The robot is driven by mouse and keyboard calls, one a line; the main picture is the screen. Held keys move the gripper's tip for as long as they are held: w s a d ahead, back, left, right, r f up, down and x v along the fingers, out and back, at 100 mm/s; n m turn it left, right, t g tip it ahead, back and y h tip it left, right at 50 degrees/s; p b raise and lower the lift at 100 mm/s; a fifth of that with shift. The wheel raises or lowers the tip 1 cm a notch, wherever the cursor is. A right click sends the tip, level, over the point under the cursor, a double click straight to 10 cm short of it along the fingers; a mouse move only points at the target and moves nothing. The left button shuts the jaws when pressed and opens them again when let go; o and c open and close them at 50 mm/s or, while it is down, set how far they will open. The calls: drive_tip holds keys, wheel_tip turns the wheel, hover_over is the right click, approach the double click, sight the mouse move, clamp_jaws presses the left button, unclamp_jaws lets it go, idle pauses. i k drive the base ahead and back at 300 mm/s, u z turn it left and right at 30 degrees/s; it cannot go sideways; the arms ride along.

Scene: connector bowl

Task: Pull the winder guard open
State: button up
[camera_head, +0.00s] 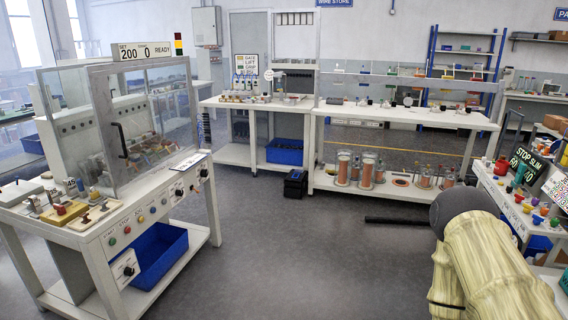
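The winder guard (158,98) is a clear panel in a grey frame on the white bench at the left. It stands upright across the front of the winder. A dark vertical handle (121,140) is on the guard's left part. Winder parts show through the panel. Whether the guard is fully shut or slightly ajar I cannot tell. A sign above it reads SET 200 0 READY (144,51). My gripper is not in view; only links of my arm show at the lower right, far from the guard.
The bench front (160,208) has coloured buttons and a blue bin (157,256) below. Loose parts lie on its left top. Grey floor (300,260) is clear between this bench and my arm. A back bench (400,116) and a crowded right table (520,210) border it.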

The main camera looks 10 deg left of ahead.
sight(104, 94)
drive_tip(key=i, duration=1.05)
drive_tip(key=u, duration=1.65)
drive_tip(key=i, duration=0.95)
